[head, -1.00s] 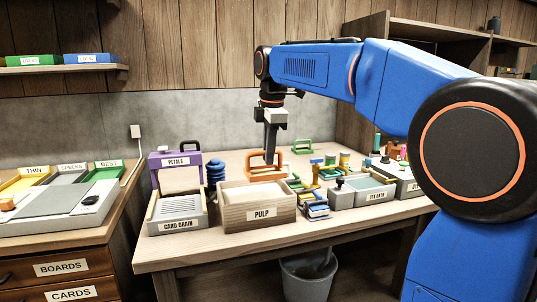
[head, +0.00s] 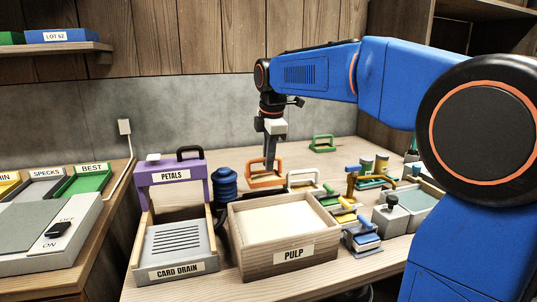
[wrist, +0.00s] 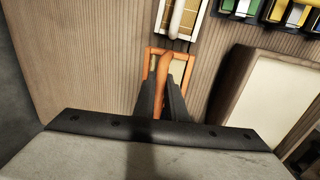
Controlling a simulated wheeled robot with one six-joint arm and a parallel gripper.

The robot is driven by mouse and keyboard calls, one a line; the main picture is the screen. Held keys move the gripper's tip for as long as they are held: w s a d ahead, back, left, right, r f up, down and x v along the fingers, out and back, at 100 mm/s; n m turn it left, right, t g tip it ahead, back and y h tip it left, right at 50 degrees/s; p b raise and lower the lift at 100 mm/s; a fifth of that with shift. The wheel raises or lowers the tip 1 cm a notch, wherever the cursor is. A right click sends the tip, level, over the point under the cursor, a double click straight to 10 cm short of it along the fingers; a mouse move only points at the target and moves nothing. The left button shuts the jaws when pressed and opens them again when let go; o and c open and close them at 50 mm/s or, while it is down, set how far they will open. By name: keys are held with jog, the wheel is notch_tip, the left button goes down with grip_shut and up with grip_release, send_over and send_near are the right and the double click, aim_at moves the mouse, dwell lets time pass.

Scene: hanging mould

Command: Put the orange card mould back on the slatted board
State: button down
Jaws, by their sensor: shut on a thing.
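The orange card mould (head: 257,184) is a small frame with an arched handle. In the head view it is behind the PULP box, near its left end. My gripper (head: 270,166) points down and is shut on the mould's handle. The wrist view shows the orange mould (wrist: 151,62) with its handle between my two fingers (wrist: 161,98). I cannot tell whether it is clear of the table. A grey slatted board (head: 178,240) sits in the wooden CARD DRAIN tray at the front left, to the left of my gripper.
The PULP box (head: 292,254) stands in front of my gripper. A purple PETALS box (head: 174,194) and a dark blue stack (head: 225,186) are to the left. A white-handled mould (head: 303,178) is close on the right. A green mould (head: 322,143) stands farther back.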

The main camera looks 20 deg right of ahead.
aim_at(268, 178)
jog(key=shift+f, duration=2.45)
jog(key=shift+f, duration=0.4)
jog(key=c, duration=1.7)
grip_release()
